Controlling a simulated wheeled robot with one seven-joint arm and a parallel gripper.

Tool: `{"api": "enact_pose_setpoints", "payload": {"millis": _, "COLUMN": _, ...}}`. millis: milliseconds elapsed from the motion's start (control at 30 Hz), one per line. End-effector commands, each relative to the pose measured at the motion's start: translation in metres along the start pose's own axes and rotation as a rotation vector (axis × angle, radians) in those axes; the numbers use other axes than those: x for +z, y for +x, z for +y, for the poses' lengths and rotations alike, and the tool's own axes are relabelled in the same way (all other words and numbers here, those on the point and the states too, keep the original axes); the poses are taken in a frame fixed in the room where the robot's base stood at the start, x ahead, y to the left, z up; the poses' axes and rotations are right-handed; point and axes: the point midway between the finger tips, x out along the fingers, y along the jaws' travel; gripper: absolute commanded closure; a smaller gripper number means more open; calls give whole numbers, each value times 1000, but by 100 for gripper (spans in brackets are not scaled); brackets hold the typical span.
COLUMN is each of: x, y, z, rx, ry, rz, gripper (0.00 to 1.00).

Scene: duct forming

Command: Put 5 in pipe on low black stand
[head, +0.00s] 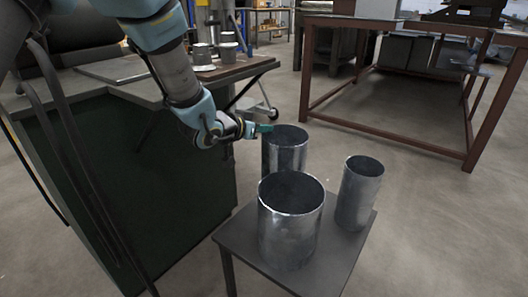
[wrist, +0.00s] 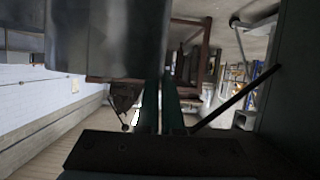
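Three open grey metal pipes show at the low dark stand (head: 232,237). The wide front pipe (head: 290,232) and the narrow right pipe (head: 358,196) stand upright on it. The mid-sized back pipe (head: 285,152) is upright behind the front one, which hides its foot. I cannot tell if it touches the stand. No size marks are readable. My gripper (head: 262,129) reaches in from the left at the back pipe's rim. In the wrist view, its green fingers (wrist: 162,105) are close together at the edge of a grey pipe (wrist: 105,40), seemingly shut on its wall.
A green cabinet or bench (head: 150,180) stands left of the stand, with a worktop holding several small metal cylinders (head: 202,55). A red-brown frame table (head: 400,140) stands behind. The floor to the right of the stand is clear.

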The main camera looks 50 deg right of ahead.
Motion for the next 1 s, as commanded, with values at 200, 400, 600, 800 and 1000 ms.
{"api": "enact_pose_setpoints", "payload": {"millis": 200, "x": 16, "y": 7, "z": -1, "rx": -1, "ry": -1, "rz": 3, "gripper": 100}}
{"api": "enact_pose_setpoints", "payload": {"millis": 400, "x": 39, "y": 17, "z": -1, "rx": 1, "ry": 0, "rz": 0, "gripper": 100}}
{"api": "enact_pose_setpoints", "payload": {"millis": 600, "x": 53, "y": 23, "z": -2, "rx": -1, "ry": 0, "rz": 4, "gripper": 100}}
{"api": "enact_pose_setpoints", "payload": {"millis": 800, "x": 53, "y": 22, "z": -2, "rx": -1, "ry": 0, "rz": 4, "gripper": 100}}
{"api": "enact_pose_setpoints", "payload": {"millis": 1000, "x": 55, "y": 23, "z": -2, "rx": -1, "ry": 0, "rz": 1, "gripper": 83}}
